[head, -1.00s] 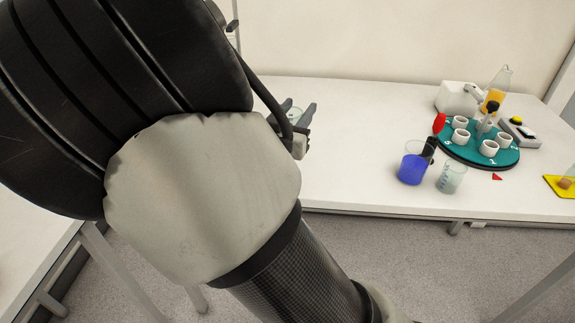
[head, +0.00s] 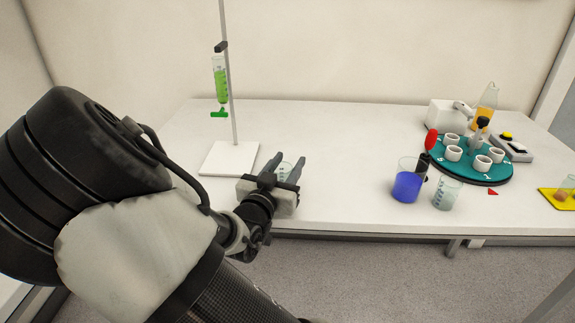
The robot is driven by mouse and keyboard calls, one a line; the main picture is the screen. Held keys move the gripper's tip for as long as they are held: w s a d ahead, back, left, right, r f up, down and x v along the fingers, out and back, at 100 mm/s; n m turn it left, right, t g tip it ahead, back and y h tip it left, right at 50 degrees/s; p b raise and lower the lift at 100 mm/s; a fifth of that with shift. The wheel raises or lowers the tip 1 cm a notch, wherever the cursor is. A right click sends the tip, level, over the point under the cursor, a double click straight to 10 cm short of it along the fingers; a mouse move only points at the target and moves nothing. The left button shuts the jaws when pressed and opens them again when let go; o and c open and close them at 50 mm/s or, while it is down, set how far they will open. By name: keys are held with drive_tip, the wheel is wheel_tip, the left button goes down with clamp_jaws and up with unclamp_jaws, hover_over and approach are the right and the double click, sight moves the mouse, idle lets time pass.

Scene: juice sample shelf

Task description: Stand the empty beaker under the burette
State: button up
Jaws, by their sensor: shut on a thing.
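The burette (head: 220,82) holds green liquid and has a green tap. It is clamped to a thin rod above a white stand base (head: 229,158) at the table's left. My gripper (head: 285,170) is to the right of this base, near the table's front edge. It is shut on a small clear beaker (head: 285,171), which looks empty and upright between the fingers. The gripper body hides its lower part, so I cannot tell whether it touches the table. The beaker is beside the base, not under the burette.
A beaker of blue liquid (head: 408,187) and a clear marked beaker (head: 447,194) stand right of centre. Behind them is a teal carousel (head: 470,174) with several white cups. A yellow mat (head: 557,199) lies far right. Table between gripper and blue beaker is clear.

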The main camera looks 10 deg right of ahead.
drive_tip(key=shift+f, duration=0.2)
drive_tip(key=o, duration=1)
drive_tip(key=shift+o, duration=0.2)
